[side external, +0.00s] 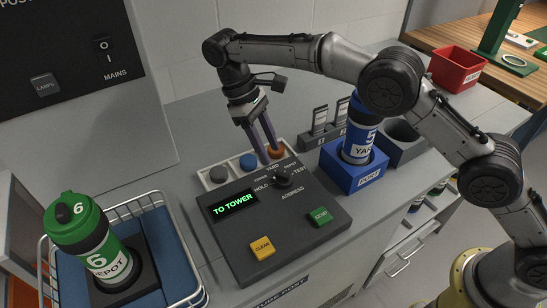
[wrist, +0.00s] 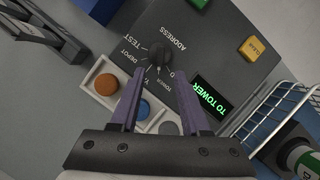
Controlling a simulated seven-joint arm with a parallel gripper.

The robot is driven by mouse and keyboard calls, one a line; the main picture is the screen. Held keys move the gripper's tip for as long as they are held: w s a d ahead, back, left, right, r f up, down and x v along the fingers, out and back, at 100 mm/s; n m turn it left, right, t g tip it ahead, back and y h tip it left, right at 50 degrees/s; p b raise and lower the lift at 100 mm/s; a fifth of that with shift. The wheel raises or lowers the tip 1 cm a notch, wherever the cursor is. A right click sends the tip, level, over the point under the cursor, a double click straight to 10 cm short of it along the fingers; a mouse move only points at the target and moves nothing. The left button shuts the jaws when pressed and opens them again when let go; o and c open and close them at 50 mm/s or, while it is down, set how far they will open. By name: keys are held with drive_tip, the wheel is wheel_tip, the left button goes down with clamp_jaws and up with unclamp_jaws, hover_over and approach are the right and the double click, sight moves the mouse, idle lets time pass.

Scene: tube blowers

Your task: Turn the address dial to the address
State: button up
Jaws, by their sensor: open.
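The address dial (side external: 282,178) is a round black knob on the dark sloping console (side external: 226,255), ringed by position labels such as HOLD, TOWER, YARD and TEST. It also shows in the wrist view (wrist: 159,52). I cannot tell exactly where its pointer aims. The console display (side external: 235,204) reads "TO TOWER" in green. My gripper (side external: 270,153) points down behind the dial, near the console's back edge. Its purple fingers (wrist: 162,80) are apart with nothing between them. In the wrist view the dial lies just beyond the fingertips, apart from them.
A tray (side external: 203,178) with grey, blue and orange round pieces lies behind the console, under my fingers. A blue YARD canister (side external: 357,140) stands in the blue port right. SEND (side external: 320,216) and CLEAR (side external: 263,248) buttons sit in front.

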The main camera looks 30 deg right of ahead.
drive_tip(key=shift+v, duration=0.85)
